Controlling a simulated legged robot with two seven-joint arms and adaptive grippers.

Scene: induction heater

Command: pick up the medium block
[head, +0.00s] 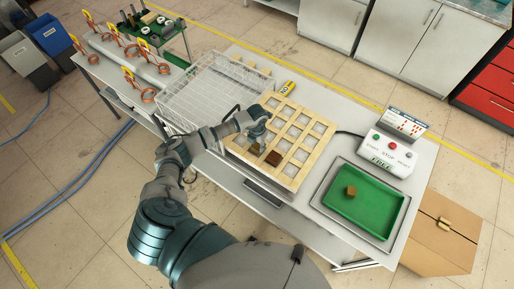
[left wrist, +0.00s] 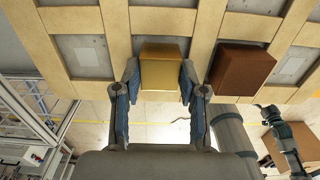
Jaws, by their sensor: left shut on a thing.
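My left gripper (head: 257,143) is over the near left part of a wooden grid rack (head: 288,110). In the left wrist view its two blue-padded fingers (left wrist: 158,95) are on either side of a gold block (left wrist: 163,68), shut on it. In the head view the gripper partly hides this block. A dark brown block (head: 274,158) sits in the rack just right of the gripper; it also shows in the left wrist view (left wrist: 240,68). A brown block (head: 351,190) lies in the green tray (head: 375,211). I cannot tell which block is the medium one. My right gripper does not show clearly.
A wire basket (head: 205,88) stands left of the rack. A control box with buttons (head: 388,153) stands to the right, behind the green tray. A yellow device (head: 287,88) lies behind the rack. A cardboard box (head: 440,235) is on the floor at right.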

